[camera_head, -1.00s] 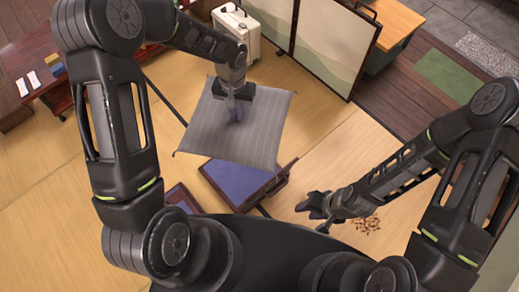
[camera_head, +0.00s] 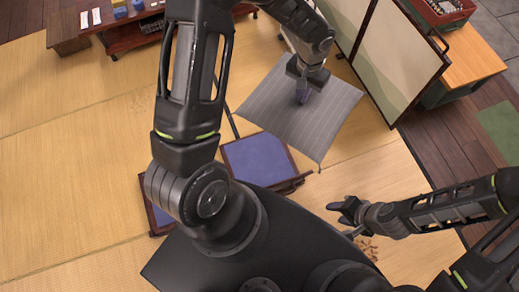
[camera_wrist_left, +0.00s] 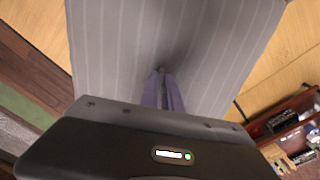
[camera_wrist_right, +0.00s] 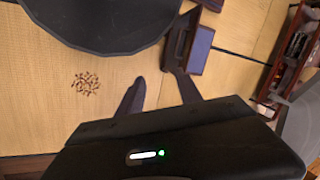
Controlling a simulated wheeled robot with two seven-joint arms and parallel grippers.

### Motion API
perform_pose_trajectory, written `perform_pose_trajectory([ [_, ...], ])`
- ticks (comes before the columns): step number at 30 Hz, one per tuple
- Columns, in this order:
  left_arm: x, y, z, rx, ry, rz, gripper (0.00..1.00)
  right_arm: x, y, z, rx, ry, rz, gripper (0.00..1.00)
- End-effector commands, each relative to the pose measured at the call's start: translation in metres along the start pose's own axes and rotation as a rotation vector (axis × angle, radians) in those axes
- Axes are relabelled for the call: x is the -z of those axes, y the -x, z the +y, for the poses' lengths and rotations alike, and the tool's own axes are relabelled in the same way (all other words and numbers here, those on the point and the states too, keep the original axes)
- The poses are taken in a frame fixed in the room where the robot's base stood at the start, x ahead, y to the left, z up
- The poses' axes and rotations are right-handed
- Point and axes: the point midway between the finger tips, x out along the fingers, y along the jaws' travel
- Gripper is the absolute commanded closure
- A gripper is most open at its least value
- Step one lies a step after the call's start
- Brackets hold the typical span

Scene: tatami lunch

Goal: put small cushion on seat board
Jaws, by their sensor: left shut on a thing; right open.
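The small cushion (camera_head: 285,119) is a grey striped square. My left gripper (camera_head: 303,97) is shut on a gathered bit of its middle, and the cushion hangs spread out in the air. In the left wrist view the cushion (camera_wrist_left: 110,50) fills the space beyond the fingers (camera_wrist_left: 163,92). A dark-framed seat board (camera_head: 258,158) with a blue-purple top lies on the mat below and left of the cushion, partly covered by it in the head view.
A second dark-framed purple piece (camera_head: 163,216) is partly hidden by my left arm. A folding screen (camera_head: 395,55) stands at the upper right. A low red-brown table (camera_head: 135,22) is at the top left. Brown scattered bits (camera_wrist_right: 86,84) lie on the mat. The left mat is clear.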

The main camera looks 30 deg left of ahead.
Motion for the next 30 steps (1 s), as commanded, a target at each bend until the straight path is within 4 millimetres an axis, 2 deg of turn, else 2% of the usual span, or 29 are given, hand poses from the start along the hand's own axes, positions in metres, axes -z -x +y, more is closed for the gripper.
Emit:
perform_pose_trajectory([
  [5, 0.01, -0.024, -0.003, 0.005, 0.006, 0.002, 1.0, 0.002, -0.029, 0.012, -0.002, -0.002, 0.005, 0.58],
  [8, 0.021, -0.044, -0.007, 0.008, 0.014, 0.002, 1.0, 0.004, -0.056, 0.024, -0.003, -0.004, 0.009, 0.58],
  [15, 0.055, -0.101, -0.015, 0.011, 0.031, 0.004, 1.0, 0.01, -0.141, 0.06, -0.009, -0.012, 0.025, 0.58],
  [21, 0.081, -0.142, -0.017, 0.008, 0.035, 0.003, 1.0, 0.015, -0.212, 0.091, -0.014, -0.018, 0.041, 0.58],
  [26, 0.096, -0.169, -0.016, 0.006, 0.034, 0.002, 1.0, 0.02, -0.263, 0.113, -0.018, -0.023, 0.053, 0.58],
  [30, 0.102, -0.2, -0.022, 0.003, 0.046, 0.0, 1.0, 0.023, -0.302, 0.13, -0.021, -0.027, 0.061, 0.58],
])
